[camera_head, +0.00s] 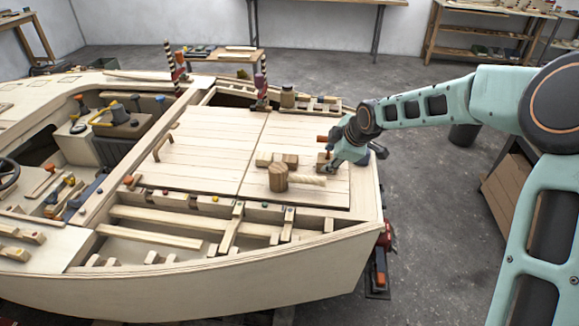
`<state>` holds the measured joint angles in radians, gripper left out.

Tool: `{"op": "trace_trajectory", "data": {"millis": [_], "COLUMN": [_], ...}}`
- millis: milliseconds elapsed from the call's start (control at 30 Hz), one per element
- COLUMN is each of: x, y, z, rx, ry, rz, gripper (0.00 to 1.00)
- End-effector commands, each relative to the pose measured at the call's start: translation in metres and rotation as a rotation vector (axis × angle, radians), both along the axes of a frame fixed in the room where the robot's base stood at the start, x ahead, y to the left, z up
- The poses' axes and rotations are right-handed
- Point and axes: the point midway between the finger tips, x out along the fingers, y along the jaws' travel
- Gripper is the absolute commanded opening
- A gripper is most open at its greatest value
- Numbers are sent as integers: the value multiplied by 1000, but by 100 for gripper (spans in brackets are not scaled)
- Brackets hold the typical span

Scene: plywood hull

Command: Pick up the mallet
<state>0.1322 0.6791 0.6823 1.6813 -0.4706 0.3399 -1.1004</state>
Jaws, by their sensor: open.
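The mallet (278,178) lies on the plank deck near its right end. It has a chunky brown wooden head, and its pale handle (308,180) points right. My gripper (329,167) is open, low over the deck, just beyond and above the handle's right end in the picture. It appears apart from the mallet. A small wood block (321,157) sits at the fingers; I cannot tell whether they touch it.
Wooden blocks (268,159) lie just behind the mallet head. The plank deck (200,150) to the left is mostly clear. An open framed bay (165,222) lies in front of the deck. A jar (287,96) and a striped post (261,85) stand at the back edge.

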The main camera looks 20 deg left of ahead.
Motion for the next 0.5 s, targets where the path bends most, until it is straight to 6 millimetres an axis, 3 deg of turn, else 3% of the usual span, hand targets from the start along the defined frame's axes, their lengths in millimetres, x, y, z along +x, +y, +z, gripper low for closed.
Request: {"op": "trace_trajectory", "data": {"millis": [33, 167, 500], "x": [-17, -42, -32], "y": [17, 43, 70], "z": [-3, -10, -50], "rx": [12, 30, 32], "ry": [31, 69, 74], "rz": [40, 108, 120], "gripper": [40, 40, 40]}}
